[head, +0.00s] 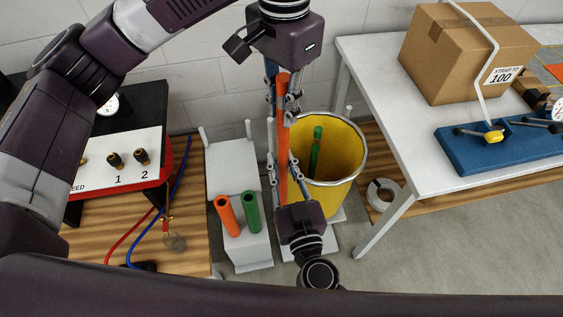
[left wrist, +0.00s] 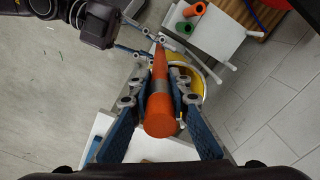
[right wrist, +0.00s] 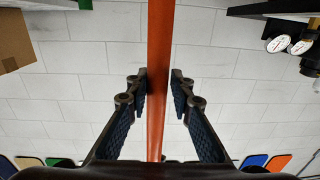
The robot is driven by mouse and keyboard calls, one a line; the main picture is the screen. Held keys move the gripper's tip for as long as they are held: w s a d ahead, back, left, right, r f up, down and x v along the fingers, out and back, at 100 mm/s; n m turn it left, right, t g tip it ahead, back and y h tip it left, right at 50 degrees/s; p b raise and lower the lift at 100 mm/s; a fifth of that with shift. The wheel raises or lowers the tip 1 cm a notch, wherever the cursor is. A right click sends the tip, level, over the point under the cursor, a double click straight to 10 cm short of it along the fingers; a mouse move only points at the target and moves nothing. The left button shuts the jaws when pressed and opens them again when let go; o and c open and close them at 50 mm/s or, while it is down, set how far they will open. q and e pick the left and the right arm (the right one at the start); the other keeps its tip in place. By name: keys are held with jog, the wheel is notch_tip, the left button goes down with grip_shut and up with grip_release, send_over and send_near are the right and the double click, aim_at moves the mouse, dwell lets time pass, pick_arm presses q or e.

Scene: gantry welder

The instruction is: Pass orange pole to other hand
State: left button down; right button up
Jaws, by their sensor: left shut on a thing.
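The orange pole (head: 282,138) stands roughly upright between my two grippers in the head view. My left gripper (head: 284,108) points down from above and is shut on its upper part. In the left wrist view, the pole (left wrist: 160,118) lies between the left finger pads, its end facing the camera. My right gripper (head: 281,170) points up from below, its fingers on either side of the pole's lower part. In the right wrist view, the pole (right wrist: 160,40) runs between the right fingers (right wrist: 158,88), with a visible gap on the right side; it is open around the pole.
A yellow bin (head: 348,190) with a green pole (head: 315,150) stands just right of the grippers. An orange tube (head: 228,217) and a green tube (head: 252,214) stand in a white holder at left. A white table (head: 385,90) with a cardboard box (head: 445,65) is at right.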

pick_arm(q)
jog(key=shift+d, duration=0.1)
pick_arm(e)
jog(key=shift+s+a, duration=0.1)
grip_shut()
pick_arm(q)
jog(key=c, duration=1.7)
grip_release()
jog(key=shift+c, duration=0.2)
